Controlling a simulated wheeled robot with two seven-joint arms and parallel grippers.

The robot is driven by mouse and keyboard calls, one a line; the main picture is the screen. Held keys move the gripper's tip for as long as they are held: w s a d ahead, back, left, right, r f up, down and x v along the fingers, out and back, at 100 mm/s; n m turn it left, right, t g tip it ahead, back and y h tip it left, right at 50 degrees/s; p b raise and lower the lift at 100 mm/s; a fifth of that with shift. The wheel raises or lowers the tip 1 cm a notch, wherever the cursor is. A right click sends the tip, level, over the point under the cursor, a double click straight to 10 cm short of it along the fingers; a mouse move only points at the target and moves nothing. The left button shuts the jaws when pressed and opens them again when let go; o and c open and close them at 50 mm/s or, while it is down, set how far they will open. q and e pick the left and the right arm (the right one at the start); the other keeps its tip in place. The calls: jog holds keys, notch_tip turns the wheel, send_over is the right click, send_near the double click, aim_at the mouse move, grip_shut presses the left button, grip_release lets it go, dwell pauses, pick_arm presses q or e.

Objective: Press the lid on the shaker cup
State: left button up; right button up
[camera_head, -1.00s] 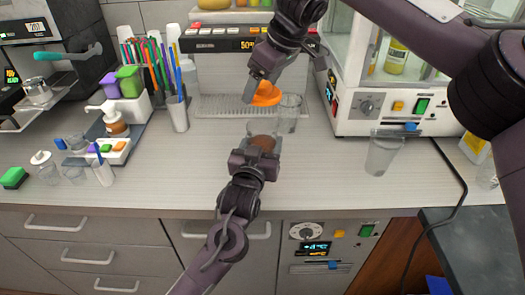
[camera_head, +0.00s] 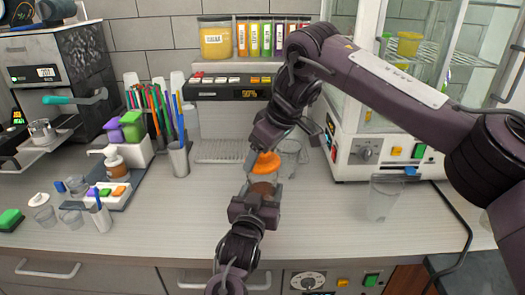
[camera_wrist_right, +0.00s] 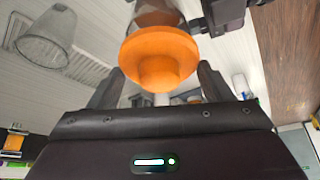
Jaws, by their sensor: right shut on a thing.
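The shaker cup (camera_head: 263,188), clear with brown contents, stands on the counter in the head view. My left gripper (camera_head: 262,197) is around its sides, shut on it. It also shows at the top of the right wrist view (camera_wrist_right: 222,14). My right gripper (camera_head: 264,153) is shut on the orange lid (camera_head: 266,163), right over the cup's mouth. In the right wrist view the lid (camera_wrist_right: 160,58) sits between the fingertips, with the cup (camera_wrist_right: 155,14) beyond it. Whether the lid touches the rim cannot be told; the lid hides most of it.
An empty clear cup (camera_head: 290,155) stands just right of the lid, close to my right gripper. Another clear cup (camera_head: 383,198) is farther right. A cup of straws (camera_head: 178,158) and a bottle tray (camera_head: 113,196) are left.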

jog(key=shift+f, duration=0.75)
jog(key=shift+f, duration=0.65)
jog(key=o, duration=1)
jog(key=shift+o, duration=0.2)
jog(key=v, duration=1.2)
